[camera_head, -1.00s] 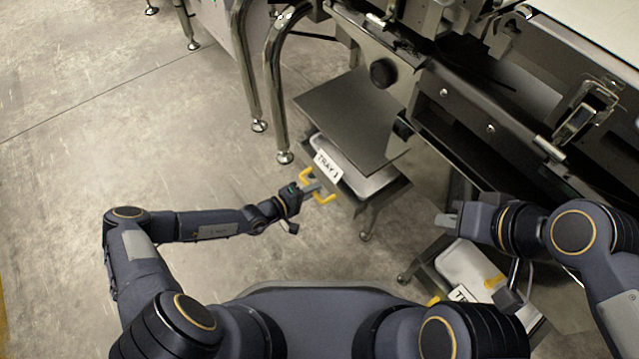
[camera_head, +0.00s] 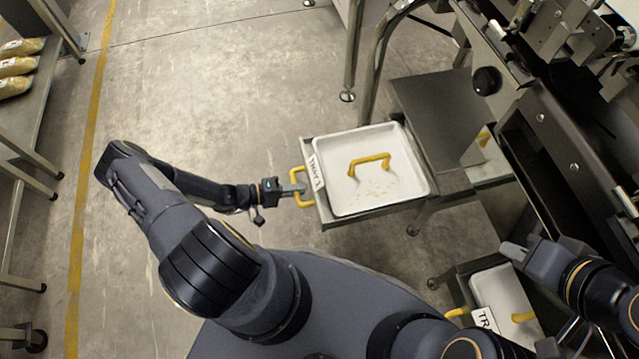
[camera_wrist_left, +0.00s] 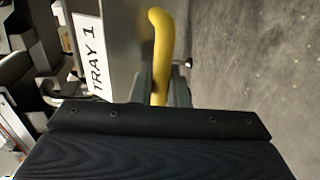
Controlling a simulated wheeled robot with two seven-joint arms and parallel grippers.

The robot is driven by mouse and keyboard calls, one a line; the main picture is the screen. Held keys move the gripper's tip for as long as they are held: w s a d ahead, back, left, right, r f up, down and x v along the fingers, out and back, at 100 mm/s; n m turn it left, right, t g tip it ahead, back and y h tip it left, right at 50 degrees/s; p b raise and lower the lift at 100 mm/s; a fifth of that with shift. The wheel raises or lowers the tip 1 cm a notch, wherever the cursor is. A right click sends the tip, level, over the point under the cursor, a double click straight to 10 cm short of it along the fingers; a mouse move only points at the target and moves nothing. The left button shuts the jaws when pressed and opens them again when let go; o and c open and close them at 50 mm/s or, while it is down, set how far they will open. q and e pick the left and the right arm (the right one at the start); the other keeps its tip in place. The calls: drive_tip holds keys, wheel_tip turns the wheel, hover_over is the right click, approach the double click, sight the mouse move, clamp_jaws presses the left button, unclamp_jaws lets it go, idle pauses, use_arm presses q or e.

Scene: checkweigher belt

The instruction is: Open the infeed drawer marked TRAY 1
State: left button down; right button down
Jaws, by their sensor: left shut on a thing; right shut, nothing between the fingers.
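The TRAY 1 drawer (camera_head: 408,207) stands well out from under its dark grey top plate in the head view. Inside it lies a white tray (camera_head: 340,205) with a yellow handle and small crumbs. The drawer's yellow front handle (camera_head: 305,203) also shows in the left wrist view (camera_wrist_left: 160,40), beside the TRAY 1 label (camera_wrist_left: 90,52). My left gripper (camera_head: 297,190) is shut on this front handle; its fingers close around the bar in the wrist view. My right gripper (camera_head: 513,250) is shut and empty, above the lower right drawer.
A second drawer with a white tray (camera_head: 500,290) and a yellow handle is at the lower right. Metal legs and the dark machine frame (camera_head: 560,130) fill the right. A rack with several packets (camera_head: 18,67) stands at far left. Floor left of the drawer is clear.

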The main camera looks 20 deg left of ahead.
use_arm(q)
drive_tip(key=shift+f+v, duration=0.2)
drive_tip(key=shift+v, duration=0.75)
drive_tip(key=shift+f+v, duration=0.2)
drive_tip(key=shift+v, duration=0.75)
drive_tip(key=shift+f+v, duration=0.2)
drive_tip(key=shift+v, duration=0.8)
drive_tip(key=shift+a, duration=0.1)
drive_tip(key=c, duration=1.5)
unclamp_jaws()
drive_tip(key=shift+o, duration=0.2)
drive_tip(key=p+v, duration=0.1)
drive_tip(key=v, duration=0.6)
drive_tip(key=shift+s+a, duration=0.2)
drive_tip(key=shift+a, duration=0.15)
